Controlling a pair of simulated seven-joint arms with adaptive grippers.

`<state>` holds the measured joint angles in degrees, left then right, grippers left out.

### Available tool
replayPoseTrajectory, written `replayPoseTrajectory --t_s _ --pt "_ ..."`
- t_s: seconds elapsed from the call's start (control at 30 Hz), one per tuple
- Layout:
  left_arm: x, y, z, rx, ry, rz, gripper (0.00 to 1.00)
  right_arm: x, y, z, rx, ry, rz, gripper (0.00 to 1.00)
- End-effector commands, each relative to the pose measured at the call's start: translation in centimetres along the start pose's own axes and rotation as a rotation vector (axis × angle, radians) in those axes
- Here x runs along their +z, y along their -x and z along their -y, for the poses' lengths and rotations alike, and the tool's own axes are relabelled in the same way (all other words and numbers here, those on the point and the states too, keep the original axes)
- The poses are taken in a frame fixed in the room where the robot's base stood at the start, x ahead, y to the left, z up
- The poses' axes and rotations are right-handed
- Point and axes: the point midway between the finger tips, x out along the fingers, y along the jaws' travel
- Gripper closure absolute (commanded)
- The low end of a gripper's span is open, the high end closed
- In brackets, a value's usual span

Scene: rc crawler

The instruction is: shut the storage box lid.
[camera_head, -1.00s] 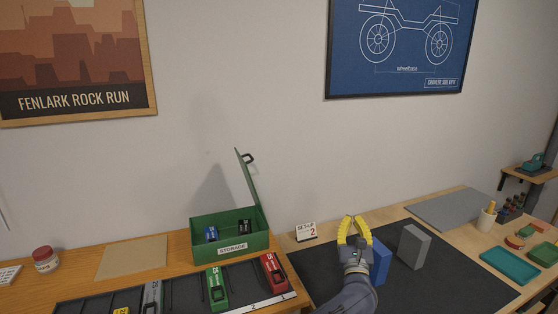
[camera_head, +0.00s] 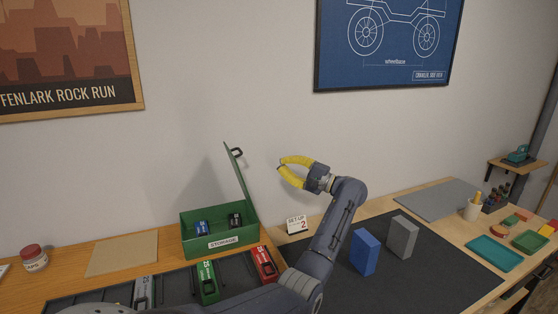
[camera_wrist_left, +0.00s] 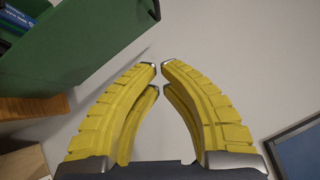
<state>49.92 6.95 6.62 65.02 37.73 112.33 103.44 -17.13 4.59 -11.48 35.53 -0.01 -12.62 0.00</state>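The green storage box (camera_head: 193,241) stands on the wooden bench with its lid (camera_head: 241,186) raised, leaning up from the box's right side. A dark handle (camera_head: 237,152) is at the lid's top edge. A blue pack (camera_head: 202,228) and a black pack (camera_head: 235,220) are inside. My left gripper (camera_head: 280,164), with yellow curved fingers, is in the air right of the lid, near its top, apart from it. In the left wrist view its fingertips (camera_wrist_left: 158,66) nearly meet with nothing between them, and the green lid (camera_wrist_left: 85,45) fills the upper left. My right gripper is not in view.
Green (camera_head: 206,283) and red (camera_head: 264,264) packs lie in the slotted rack before the box. A "SET-UP 2" card (camera_head: 297,224) stands right of the box. Blue (camera_head: 364,252) and grey (camera_head: 402,237) blocks stand on the dark mat (camera_head: 440,275). The wall is behind.

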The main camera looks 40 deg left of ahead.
Motion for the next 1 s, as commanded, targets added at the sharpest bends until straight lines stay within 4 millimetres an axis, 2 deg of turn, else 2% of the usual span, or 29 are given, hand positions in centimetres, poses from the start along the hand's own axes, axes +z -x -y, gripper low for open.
replayPoseTrajectory --t_s 0.53,1.0 --pt "0.0 -9.2 0.1 -0.003 -0.001 0.001 1.00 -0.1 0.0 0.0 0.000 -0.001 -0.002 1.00" --pt "2.6 -11.8 0.1 -0.002 -0.001 -0.002 1.00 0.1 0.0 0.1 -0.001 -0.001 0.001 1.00"
